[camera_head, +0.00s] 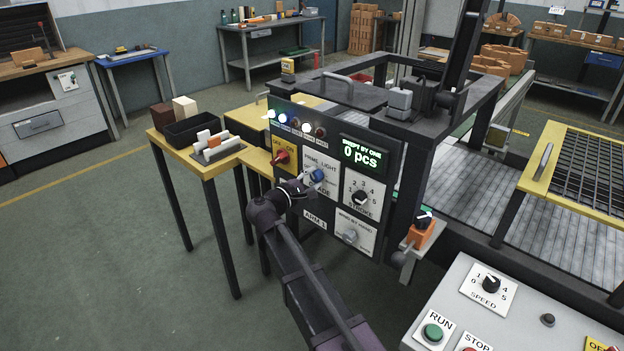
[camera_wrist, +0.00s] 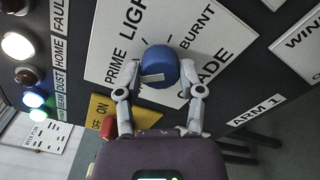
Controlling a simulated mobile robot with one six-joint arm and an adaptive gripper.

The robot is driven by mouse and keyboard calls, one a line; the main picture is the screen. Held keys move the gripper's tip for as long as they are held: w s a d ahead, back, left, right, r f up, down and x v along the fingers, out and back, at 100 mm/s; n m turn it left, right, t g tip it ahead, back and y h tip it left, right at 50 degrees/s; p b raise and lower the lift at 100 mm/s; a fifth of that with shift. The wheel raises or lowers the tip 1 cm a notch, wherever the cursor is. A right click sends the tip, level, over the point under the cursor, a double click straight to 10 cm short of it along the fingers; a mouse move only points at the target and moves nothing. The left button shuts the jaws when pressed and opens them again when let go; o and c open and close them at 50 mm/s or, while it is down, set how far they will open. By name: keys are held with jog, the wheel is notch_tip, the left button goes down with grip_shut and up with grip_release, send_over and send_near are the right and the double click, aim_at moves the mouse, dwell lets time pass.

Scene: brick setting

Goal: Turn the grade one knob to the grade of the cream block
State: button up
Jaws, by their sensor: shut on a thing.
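The grade knob (camera_head: 318,175) is the blue round knob on the dark control panel. In the wrist view, the knob (camera_wrist: 160,62) sits on a white plate lettered PRIME, LIGHT, BURNT and GRADE. A short white mark shows on the knob's lower-left part in that view; which grade it indicates I cannot tell. My gripper (camera_wrist: 160,78) is shut on the knob, one finger on each side. In the head view my gripper (camera_head: 309,182) reaches the panel from the front left. The cream block (camera_head: 184,106) stands on the small yellow table beside a brown block (camera_head: 161,115).
A black bin (camera_head: 193,128) and a rack of small blocks (camera_head: 217,150) share the yellow table. Nearby on the panel are a red switch (camera_head: 280,158), a stroke knob (camera_head: 360,197) and a lit display (camera_head: 365,155). A grey console (camera_head: 535,312) stands at the lower right.

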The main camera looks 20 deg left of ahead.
jog(key=m, duration=0.6)
jog(key=shift+w+m, duration=0.1)
jog(key=shift+m, duration=0.2)
jog(key=m, duration=0.6)
jog(key=shift+m, duration=0.3)
jog(key=o, duration=1.2)
jog(key=shift+f, duration=0.1)
jog(key=shift+c, duration=0.2)
jog(key=v, duration=1.2)
